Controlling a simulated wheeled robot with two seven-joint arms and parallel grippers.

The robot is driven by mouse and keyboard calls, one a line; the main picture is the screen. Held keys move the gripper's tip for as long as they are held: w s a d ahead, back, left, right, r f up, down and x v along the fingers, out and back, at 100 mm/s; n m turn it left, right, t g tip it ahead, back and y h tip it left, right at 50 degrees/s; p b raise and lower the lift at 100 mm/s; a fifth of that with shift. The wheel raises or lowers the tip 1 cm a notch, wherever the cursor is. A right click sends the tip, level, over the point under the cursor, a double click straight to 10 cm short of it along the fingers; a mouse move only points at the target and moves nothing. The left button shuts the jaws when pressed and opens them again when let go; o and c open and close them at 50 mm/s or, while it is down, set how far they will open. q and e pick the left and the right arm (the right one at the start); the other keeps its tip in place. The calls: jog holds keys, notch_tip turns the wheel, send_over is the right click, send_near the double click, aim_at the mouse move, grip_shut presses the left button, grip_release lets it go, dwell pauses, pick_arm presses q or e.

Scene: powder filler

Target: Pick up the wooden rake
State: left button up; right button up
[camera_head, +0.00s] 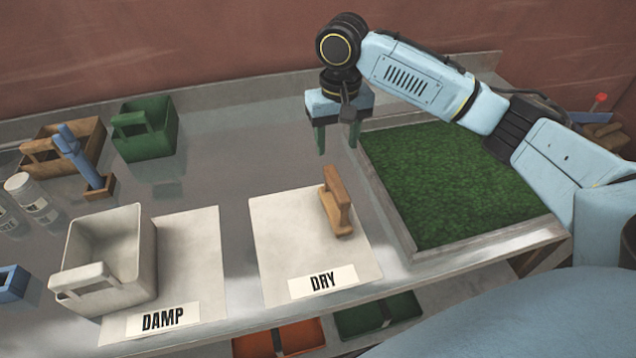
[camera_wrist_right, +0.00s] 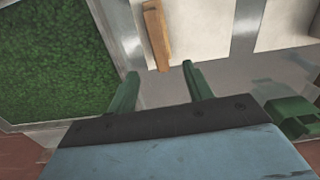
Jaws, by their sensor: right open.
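A brown wooden tool, which looks like the wooden rake (camera_head: 338,203), stands on the white sheet marked DRY (camera_head: 286,250). It also shows in the right wrist view (camera_wrist_right: 157,36), ahead of the fingers and between them. My right gripper (camera_head: 338,138) is open and empty, with green fingers pointing down. It is above the table, behind the rake and apart from it. In the right wrist view the fingertips (camera_wrist_right: 160,70) are close to the rake's near end in the picture. The left gripper is not in view.
A tray of green turf (camera_head: 430,180) lies right of the sheet. A white bin (camera_head: 108,255) stands on the DAMP sheet (camera_head: 190,255) at left. A green bin (camera_head: 146,135), a brown bin (camera_head: 62,145) and a blue-handled tool (camera_head: 84,158) stand farther back. Open table lies behind the DRY sheet.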

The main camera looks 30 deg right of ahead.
send_over(337, 182)
jog(key=f, duration=0.6)
jog(key=shift+s+a+f, duration=0.1)
jog(key=shift+s+f, duration=0.15)
jog(key=shift+s, duration=0.1)
jog(key=f, duration=0.3)
jog(key=shift+w, duration=0.2)
notch_tip(337, 182, down, 2)
jog(key=shift+w+f, duration=0.15)
jog(key=shift+f, duration=0.55)
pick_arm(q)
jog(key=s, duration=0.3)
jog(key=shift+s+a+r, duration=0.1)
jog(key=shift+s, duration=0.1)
pick_arm(e)
grip_shut()
